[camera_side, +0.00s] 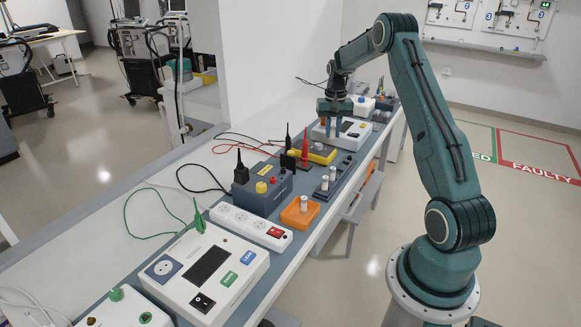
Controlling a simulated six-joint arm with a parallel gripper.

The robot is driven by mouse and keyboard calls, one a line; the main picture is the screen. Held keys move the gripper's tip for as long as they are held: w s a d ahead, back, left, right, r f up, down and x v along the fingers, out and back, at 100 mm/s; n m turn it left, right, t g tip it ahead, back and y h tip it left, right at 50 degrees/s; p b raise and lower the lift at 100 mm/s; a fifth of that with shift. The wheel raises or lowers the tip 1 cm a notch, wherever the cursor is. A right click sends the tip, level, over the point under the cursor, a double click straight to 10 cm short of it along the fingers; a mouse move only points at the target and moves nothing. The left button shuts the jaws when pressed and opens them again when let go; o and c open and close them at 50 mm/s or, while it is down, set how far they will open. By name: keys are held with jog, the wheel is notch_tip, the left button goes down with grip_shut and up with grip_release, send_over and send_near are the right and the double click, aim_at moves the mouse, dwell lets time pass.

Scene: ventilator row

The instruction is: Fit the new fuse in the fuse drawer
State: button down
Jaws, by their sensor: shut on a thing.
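My gripper (333,133) points down over a white device (359,136) with a dark screen, towards the far end of the bench. I cannot tell whether the fingertips touch the device. A white cylinder (303,203) stands on an orange block (299,216) in the middle of the bench. White cylinders also stand on a dark block (325,183) just behind it. I cannot tell which thing is the new fuse, and I cannot make out the fuse drawer.
Along the bench (160,183) stand a white tester (208,272), a power strip (250,226), a dark blue box (262,190) and a yellow box (318,154). Black, red and green leads lie along its left side. A red probe (305,147) stands upright near the gripper.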

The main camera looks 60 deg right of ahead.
aim_at(282, 162)
jog(key=w+a+n, duration=0.5)
jog(key=w+a, duration=0.6)
jog(key=w, duration=0.2)
notch_tip(282, 162, down, 5)
jog(key=shift+w+d+f, duration=0.1)
jog(key=shift+d, duration=0.05)
jog(key=shift+f, duration=0.1)
jog(key=shift+f, duration=2.95)
jog(key=shift+f, duration=0.75)
jog(key=c, duration=1.2)
grip_release()
jog(key=shift+c, duration=0.2)
jog(key=shift+r, duration=0.1)
notch_tip(282, 162, up, 14)
jog(key=shift+f, duration=0.2)
